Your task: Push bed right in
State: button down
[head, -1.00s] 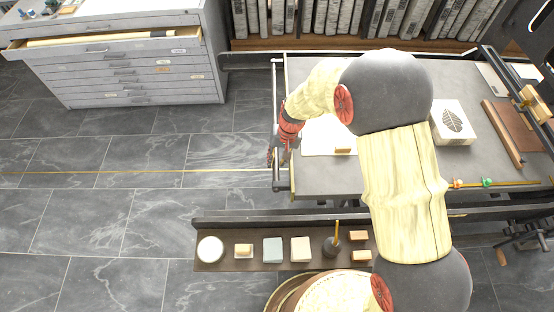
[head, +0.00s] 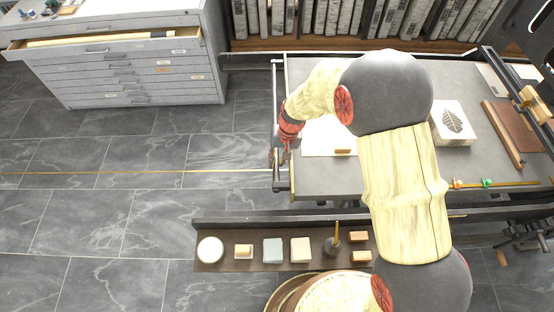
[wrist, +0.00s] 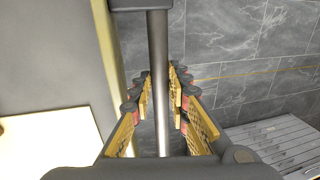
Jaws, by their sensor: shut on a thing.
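The press bed (head: 318,178) is a wide flat grey slab in the right half of the head view. A metal handle bar (head: 275,90) runs along its left end. My gripper (head: 279,157) is at this bar, near its front end. In the wrist view my gripper (wrist: 160,100) has its ridged yellow fingers on both sides of the round bar (wrist: 158,60), shut on it. The bed also fills the left of the wrist view (wrist: 50,50). My arm hides the middle of the bed.
A white sheet (head: 315,140) and a stone with a leaf picture (head: 452,118) lie on the bed. A tool shelf (head: 212,266) runs along the front. A grey drawer cabinet (head: 150,90) has its top drawer open. The floor (head: 150,220) to the left is clear.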

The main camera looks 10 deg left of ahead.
jog(key=w+d+p, duration=0.1)
jog(key=w+d, duration=0.3)
jog(key=d, duration=1.4)
jog(key=w+d+p, duration=0.1)
jog(key=w+d, duration=0.4)
jog(key=d, duration=1.4)
jog(key=w+d+p, duration=0.1)
jog(key=w+d, duration=0.3)
jog(key=d, duration=1.5)
jog(key=shift+w+d+f+p, duration=0.1)
jog(key=shift+w+p, duration=0.05)
jog(key=shift+p, duration=0.15)
jog(key=shift+w+d, duration=0.15)
jog(key=shift+d, duration=0.1)
jog(key=c, duration=2)
grip_release()
jog(key=shift+d, duration=0.15)
jog(key=r, duration=0.4)
jog(key=d+r, duration=0.1)
jog(key=r, duration=0.3)
jog(key=d+r, duration=0.1)
jog(key=r, duration=0.3)
jog(key=shift+w, duration=0.3)
